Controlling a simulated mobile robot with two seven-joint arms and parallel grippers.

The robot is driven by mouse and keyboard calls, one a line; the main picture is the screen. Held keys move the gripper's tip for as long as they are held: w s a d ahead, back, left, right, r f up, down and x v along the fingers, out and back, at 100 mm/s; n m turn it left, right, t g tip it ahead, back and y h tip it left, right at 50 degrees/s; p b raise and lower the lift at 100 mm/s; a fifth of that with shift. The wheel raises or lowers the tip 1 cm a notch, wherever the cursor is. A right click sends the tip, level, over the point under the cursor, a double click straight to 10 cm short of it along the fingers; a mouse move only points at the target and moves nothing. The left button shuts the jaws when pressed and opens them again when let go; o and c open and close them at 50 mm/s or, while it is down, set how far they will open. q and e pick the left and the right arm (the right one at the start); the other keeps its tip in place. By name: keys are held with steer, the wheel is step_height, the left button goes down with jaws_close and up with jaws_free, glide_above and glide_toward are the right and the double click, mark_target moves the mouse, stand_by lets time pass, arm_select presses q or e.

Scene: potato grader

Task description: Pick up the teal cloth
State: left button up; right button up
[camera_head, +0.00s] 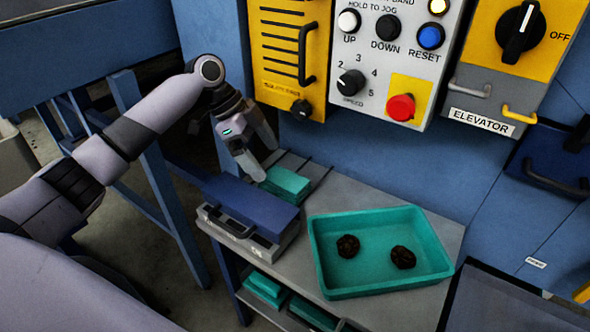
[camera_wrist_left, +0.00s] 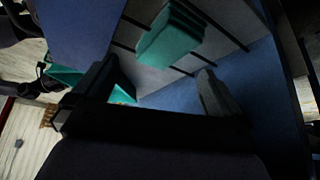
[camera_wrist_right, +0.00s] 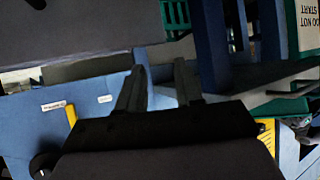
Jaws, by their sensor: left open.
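The teal cloth (camera_head: 287,184) is a folded stack on the grey shelf, behind the blue box. It also shows in the left wrist view (camera_wrist_left: 170,38), ahead of the fingers. My left gripper (camera_head: 262,163) is open and empty, just above and to the left of the cloth in the head view. In the left wrist view its two fingers (camera_wrist_left: 160,88) are spread, with the cloth beyond them and apart from them. My right gripper (camera_wrist_right: 160,85) shows only in the right wrist view, with its two fingers apart and nothing seen between them.
A blue-topped grey case (camera_head: 250,210) stands in front of the cloth. A teal tray (camera_head: 330,270) with two dark lumps sits to the right on the shelf (camera_head: 400,310). A blue machine wall with a control panel (camera_head: 395,60) rises behind. More teal items (camera_head: 265,288) lie below.

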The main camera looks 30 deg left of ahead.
mark_target(283, 178)
arm_select(q)
steer(key=shift+w+f, duration=0.1)
steer(key=shift+w, duration=0.15)
steer(key=shift+w+d+f, duration=0.1)
steer(key=shift+d+f, duration=0.1)
steer(key=shift+f, duration=0.1)
steer(key=b+x, duration=0.2)
steer(key=x, duration=0.4)
steer(key=shift+w+f+b, duration=0.15)
steer(key=shift+b, duration=0.15)
steer(key=c, duration=1)
arm_select(e)
steer(key=shift+w+a+r+y, duration=0.35)
steer(key=shift+w+a, duration=0.25)
steer(key=shift+a, duration=0.15)
